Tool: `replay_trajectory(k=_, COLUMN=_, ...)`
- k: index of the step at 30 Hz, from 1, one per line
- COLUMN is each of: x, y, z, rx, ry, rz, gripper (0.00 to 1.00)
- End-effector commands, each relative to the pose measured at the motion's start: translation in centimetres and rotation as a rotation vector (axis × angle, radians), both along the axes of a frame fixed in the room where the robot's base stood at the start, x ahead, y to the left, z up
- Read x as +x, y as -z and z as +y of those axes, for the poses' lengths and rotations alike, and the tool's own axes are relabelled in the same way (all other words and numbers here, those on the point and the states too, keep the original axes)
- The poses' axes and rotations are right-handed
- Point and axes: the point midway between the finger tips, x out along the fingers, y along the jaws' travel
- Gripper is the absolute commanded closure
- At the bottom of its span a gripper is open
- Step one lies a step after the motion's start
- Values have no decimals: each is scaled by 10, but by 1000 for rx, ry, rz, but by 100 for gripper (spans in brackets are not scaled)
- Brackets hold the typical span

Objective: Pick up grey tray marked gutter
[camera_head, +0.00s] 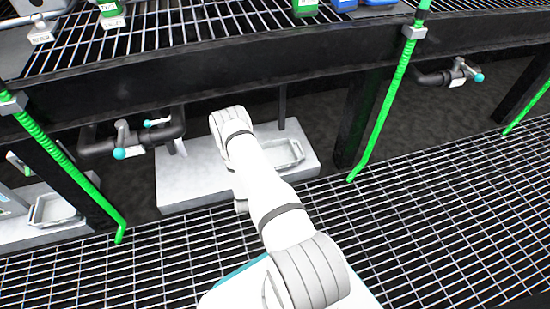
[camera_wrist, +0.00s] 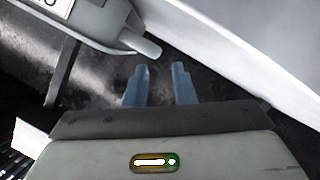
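A grey tray (camera_head: 285,155) lies on a pale block in the head view, partly covered by my arm. Its marking cannot be read there. In the wrist view, a grey tray-like thing (camera_wrist: 100,25) with a rounded tab or spout fills the upper left. It bears a white label with dark characters, cut off by the frame edge. My gripper (camera_wrist: 160,72) shows two blue fingers, parallel and apart, with nothing between them. The fingertips are just below the tab in the picture, and no contact shows. In the head view my gripper is hidden behind my arm.
The pale block (camera_head: 185,185) stands under a black beam. A second grey tray (camera_head: 55,209) lies at the far left. Pipes with teal-tipped valves (camera_head: 130,145) and green hoses (camera_head: 385,115) flank the space. A metal grating (camera_head: 440,230) covers the front floor.

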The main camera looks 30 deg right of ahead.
Motion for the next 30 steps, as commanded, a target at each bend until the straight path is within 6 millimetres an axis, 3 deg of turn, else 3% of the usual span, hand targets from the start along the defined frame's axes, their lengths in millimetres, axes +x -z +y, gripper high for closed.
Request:
replay_trajectory(k=12, x=39, y=19, z=-32, rx=1, ry=14, rz=-2, gripper=77)
replay_trajectory(k=20, x=42, y=18, z=-34, rx=1, ry=14, rz=0, gripper=77)
replay_trajectory(k=30, x=41, y=18, z=-35, rx=1, ry=15, rz=1, gripper=100)
